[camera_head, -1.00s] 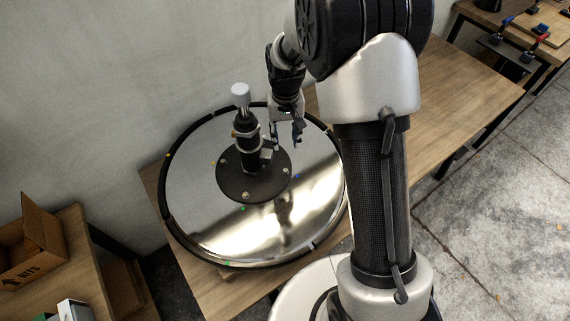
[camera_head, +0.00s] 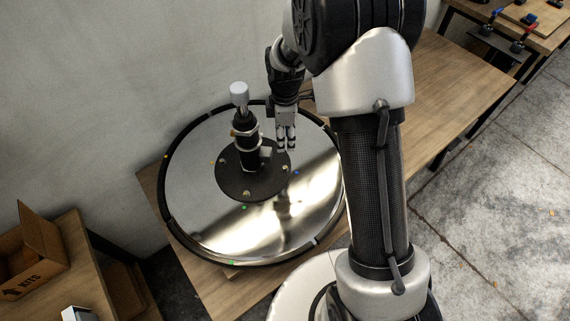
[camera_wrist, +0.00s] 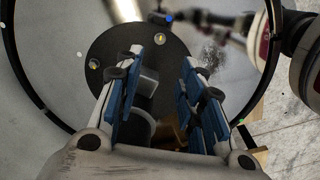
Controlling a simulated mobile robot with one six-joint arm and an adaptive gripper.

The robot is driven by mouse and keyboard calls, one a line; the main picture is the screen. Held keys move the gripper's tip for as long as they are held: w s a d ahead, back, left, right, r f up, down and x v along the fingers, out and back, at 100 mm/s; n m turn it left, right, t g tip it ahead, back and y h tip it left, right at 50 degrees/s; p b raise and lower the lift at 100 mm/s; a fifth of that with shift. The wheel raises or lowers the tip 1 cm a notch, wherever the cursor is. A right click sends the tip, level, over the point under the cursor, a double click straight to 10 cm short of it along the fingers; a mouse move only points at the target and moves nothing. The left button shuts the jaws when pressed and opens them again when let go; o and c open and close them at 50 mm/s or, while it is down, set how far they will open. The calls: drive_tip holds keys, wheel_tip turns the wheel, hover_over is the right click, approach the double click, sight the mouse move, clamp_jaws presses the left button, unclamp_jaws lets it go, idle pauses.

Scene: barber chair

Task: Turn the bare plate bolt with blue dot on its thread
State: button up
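A black round plate (camera_head: 222,185) with bolts around its edge sits on a mirrored disc. A pale bolt (camera_head: 285,171) stands at the plate's right edge; it seems to show in the wrist view (camera_wrist: 159,67). A blue spot (camera_head: 297,172) lies just outside the plate, also in the wrist view (camera_wrist: 168,18). I cannot make out a dot on any thread. Another bolt (camera_head: 246,193) is at the plate's front. My gripper (camera_head: 287,146) points down, right of the column, above the plate's right side. In the wrist view its blue-padded fingers (camera_wrist: 174,52) are apart, with nothing held.
A dark column with a grey cap (camera_head: 239,92) rises from the plate, close left of my gripper. The mirrored disc (camera_head: 200,225) has a black rim and lies on a wooden table (camera_head: 445,95). A cardboard box (camera_head: 30,262) is at the lower left.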

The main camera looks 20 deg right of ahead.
sight(285, 167)
wheel_tip(285, 167, down, 14)
drive_tip(key=b, duration=0.3)
clamp_jaws()
idle(0.4)
